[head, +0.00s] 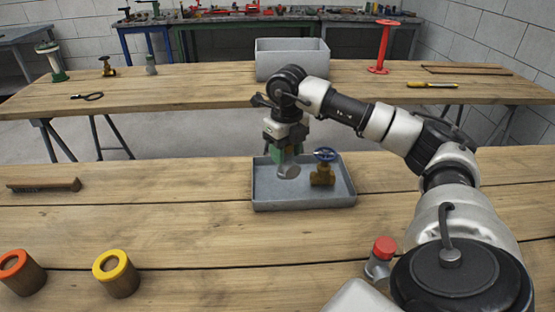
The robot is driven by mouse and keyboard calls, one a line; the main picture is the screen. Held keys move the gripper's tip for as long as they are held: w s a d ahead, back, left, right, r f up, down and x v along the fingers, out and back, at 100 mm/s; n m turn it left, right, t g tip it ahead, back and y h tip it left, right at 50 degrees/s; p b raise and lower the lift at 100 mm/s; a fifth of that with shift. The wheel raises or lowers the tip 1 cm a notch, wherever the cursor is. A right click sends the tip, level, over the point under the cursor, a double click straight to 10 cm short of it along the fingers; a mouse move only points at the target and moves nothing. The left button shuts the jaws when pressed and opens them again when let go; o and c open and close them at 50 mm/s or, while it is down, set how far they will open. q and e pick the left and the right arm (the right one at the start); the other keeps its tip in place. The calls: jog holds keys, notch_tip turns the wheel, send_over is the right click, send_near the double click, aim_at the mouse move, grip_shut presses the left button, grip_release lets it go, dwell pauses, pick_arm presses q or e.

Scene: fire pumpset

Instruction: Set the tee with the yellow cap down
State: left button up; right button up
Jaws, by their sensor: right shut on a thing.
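My right gripper (284,152) points down above the left half of the grey tray (300,206) on the near bench. It is shut on a grey metal fitting (289,172), whose lower end shows below the fingers. The top of this fitting is hidden by the gripper, so I see no yellow cap on it. I cannot tell whether it touches the tray floor. A brass valve with a blue handwheel (323,172) stands in the tray, right of the gripper. My left gripper is not in view.
A red-capped grey fitting (379,262) stands near my right arm. A yellow-rimmed pot (117,275) and an orange-rimmed pot (22,274) stand at front left. A brush (44,185) lies at left. The bench between pots and tray is clear. A grey bin (291,58) stands on the far bench.

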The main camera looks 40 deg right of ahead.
jog(key=shift+w+a+f, duration=0.1)
jog(key=shift+w+f, duration=0.5)
jog(key=shift+f, duration=0.4)
jog(key=shift+w+d+f, duration=0.1)
jog(key=shift+w+f, duration=0.45)
jog(key=shift+f, duration=0.5)
jog(key=shift+w+a+f, duration=0.1)
jog(key=shift+w+f, duration=0.5)
jog(key=shift+f, duration=0.4)
jog(key=shift+f, duration=0.15)
jog(key=o, duration=1.1)
jog(key=shift+o, duration=0.2)
notch_tip(320, 180, up, 12)
jog(key=shift+r, duration=0.2)
